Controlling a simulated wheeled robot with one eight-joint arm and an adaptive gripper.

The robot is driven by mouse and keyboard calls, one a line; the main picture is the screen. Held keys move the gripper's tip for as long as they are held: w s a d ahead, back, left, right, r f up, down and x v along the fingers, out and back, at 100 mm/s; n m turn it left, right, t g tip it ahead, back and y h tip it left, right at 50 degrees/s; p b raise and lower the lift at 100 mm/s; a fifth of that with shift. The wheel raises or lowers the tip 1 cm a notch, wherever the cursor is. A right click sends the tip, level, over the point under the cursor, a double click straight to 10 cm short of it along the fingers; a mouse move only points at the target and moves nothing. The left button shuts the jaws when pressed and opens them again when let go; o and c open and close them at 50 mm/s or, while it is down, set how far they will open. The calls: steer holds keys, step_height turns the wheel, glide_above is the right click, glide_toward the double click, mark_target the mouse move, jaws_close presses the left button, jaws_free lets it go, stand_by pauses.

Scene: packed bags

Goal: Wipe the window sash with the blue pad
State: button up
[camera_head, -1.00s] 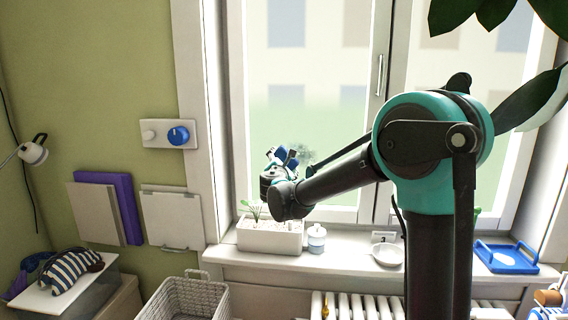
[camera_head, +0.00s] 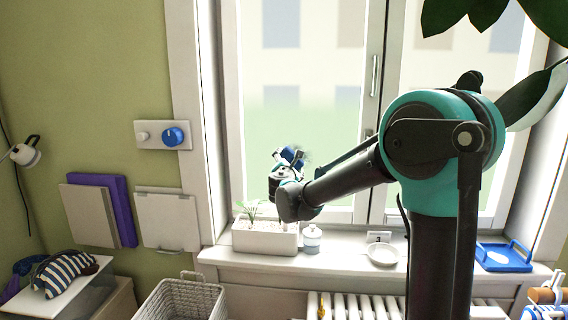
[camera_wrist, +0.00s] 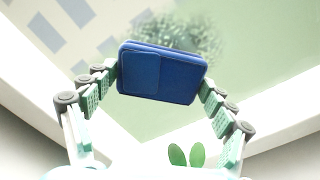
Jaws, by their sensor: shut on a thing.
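My gripper (camera_head: 288,162) is shut on the blue pad (camera_head: 292,153), up in front of the left window sash (camera_head: 345,60). In the wrist view, the pad (camera_wrist: 160,73) is held at its two side edges between the green-padded fingers. A grey-green speckled smudge (camera_wrist: 185,32) shows on the glass just beyond the pad's upper edge. In the head view, the pad and gripper partly cover this smudge (camera_head: 306,155). I cannot tell whether the pad touches the glass.
A white planter (camera_head: 265,238) with a small plant and a lidded jar (camera_head: 312,239) stand on the sill below my gripper. A white dish (camera_head: 383,254) and a blue tray (camera_head: 503,257) are further right. Large leaves (camera_head: 485,18) hang at the upper right.

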mark_target(293, 153)
steer(key=d, duration=0.8)
steer(key=shift+d, duration=0.15)
stand_by(0.5)
steer(key=shift+w, duration=0.1)
steer(key=shift+a, duration=4.05)
steer(key=shift+a+r, duration=1.5)
steer(key=shift+a, duration=0.5)
steer(key=shift+w+d, duration=0.1)
steer(key=shift+d, duration=2.3)
steer(key=shift+s+d, duration=0.15)
steer(key=shift+d, duration=1.7)
steer(key=shift+s+d, duration=0.1)
steer(key=shift+d, duration=1.7)
steer(key=shift+w, duration=0.1)
